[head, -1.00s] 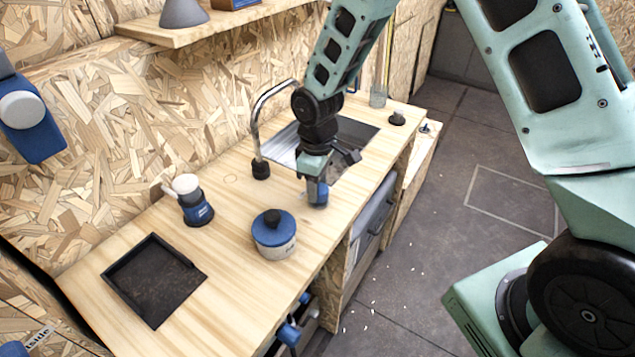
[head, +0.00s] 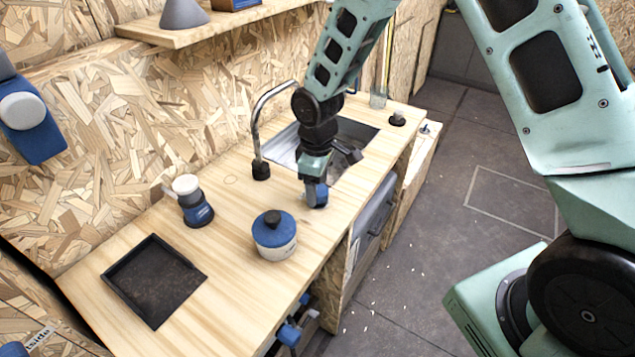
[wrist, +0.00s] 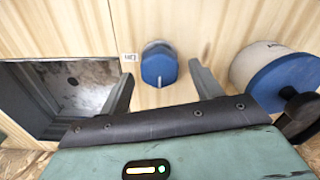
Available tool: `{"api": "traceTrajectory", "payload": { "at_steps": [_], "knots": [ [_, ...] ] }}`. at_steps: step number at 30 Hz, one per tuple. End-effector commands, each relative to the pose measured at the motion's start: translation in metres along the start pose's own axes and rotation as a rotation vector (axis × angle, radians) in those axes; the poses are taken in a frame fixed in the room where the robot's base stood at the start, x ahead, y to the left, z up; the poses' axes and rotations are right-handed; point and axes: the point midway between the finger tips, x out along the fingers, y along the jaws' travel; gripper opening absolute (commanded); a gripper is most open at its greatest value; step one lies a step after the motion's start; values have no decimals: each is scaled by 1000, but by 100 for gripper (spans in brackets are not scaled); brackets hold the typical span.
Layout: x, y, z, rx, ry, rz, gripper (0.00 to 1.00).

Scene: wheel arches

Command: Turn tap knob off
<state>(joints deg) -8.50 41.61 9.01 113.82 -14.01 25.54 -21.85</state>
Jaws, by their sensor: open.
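The blue tap knob (wrist: 159,66) has a grey base and sits on the wooden counter, next to a small printed label. It shows below my gripper in the head view (head: 317,196). My gripper (wrist: 161,73) is open, with one finger on each side of the knob and a visible gap on both sides. In the head view my gripper (head: 313,178) points down over the counter, in front of the sink (head: 285,146). The curved metal tap (head: 256,115) stands at the left edge of the sink; its spout is partly hidden by my arm.
A blue-lidded pot (head: 274,238) stands close to the knob; it shows at the right of the wrist view (wrist: 280,75). A blue and white container (head: 196,205) and a dark square recess (head: 152,282) are further left. A shelf (head: 205,30) hangs above.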

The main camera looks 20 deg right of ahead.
Motion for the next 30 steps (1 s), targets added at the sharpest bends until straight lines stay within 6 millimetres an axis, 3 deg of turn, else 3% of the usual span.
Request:
{"api": "traceTrajectory", "payload": {
  "at_steps": [4,8,21,30],
  "knots": [
    [-5,0,0,1,1,0,64],
    [-22,1,-1,1,4,2,64],
    [-123,1,-1,0,5,4,64],
    [-167,1,0,0,1,1,64]
  ]
}}
